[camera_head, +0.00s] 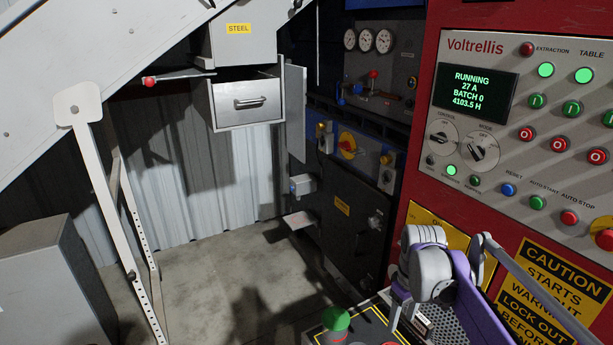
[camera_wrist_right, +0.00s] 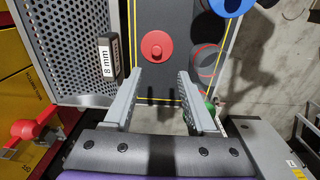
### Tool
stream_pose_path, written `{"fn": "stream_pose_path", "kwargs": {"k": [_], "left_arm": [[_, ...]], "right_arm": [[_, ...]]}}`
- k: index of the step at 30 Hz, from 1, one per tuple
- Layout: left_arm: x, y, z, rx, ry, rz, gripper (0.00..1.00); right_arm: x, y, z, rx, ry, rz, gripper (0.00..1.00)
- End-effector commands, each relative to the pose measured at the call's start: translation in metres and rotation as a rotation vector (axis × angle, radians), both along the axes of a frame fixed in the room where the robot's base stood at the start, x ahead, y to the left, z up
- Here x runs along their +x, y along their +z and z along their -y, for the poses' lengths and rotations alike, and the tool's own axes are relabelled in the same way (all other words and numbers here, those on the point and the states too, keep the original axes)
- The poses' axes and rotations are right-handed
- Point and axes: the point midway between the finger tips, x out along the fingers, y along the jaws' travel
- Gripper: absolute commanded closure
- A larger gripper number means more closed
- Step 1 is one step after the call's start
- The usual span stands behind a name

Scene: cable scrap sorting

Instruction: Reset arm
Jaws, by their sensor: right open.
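My right arm comes in at the lower right of the head view, in front of the red cabinet. Its gripper (camera_head: 405,318) points down over the worktop, and its fingertips are partly hard to make out there. In the right wrist view the gripper (camera_wrist_right: 160,78) is open, its two grey fingers apart with nothing between them. A round red lid-like piece (camera_wrist_right: 157,45) lies on the dark mat (camera_wrist_right: 180,20) beyond the fingertips. A black block marked 8 mm (camera_wrist_right: 108,58) is just left of the left finger. My left gripper is not in view.
A perforated metal tray (camera_wrist_right: 60,35) is left of the mat. A red-rimmed round container (camera_wrist_right: 207,60) and a blue round piece (camera_wrist_right: 230,4) are at right. The red control cabinet (camera_head: 425,160) stands close behind the arm. A steel drawer (camera_head: 248,104) is open at the back.

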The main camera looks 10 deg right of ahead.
Motion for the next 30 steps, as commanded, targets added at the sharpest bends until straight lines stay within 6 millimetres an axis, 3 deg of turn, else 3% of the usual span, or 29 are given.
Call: {"fn": "stream_pose_path", "kwargs": {"k": [8,12,18,24,30], "left_arm": [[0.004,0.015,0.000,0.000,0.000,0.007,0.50],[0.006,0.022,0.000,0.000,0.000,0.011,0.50],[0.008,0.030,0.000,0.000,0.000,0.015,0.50],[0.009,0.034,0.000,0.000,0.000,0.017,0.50],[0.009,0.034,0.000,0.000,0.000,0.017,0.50]], "right_arm": [[-0.079,0.011,-0.048,-0.004,-0.132,0.167,0.43],[-0.126,0.001,-0.069,0.017,-0.215,0.268,0.43],[-0.177,-0.023,-0.088,0.059,-0.307,0.380,0.43],[-0.201,-0.041,-0.095,0.091,-0.356,0.437,0.43],[-0.205,-0.044,-0.097,0.097,-0.366,0.447,0.43]]}}
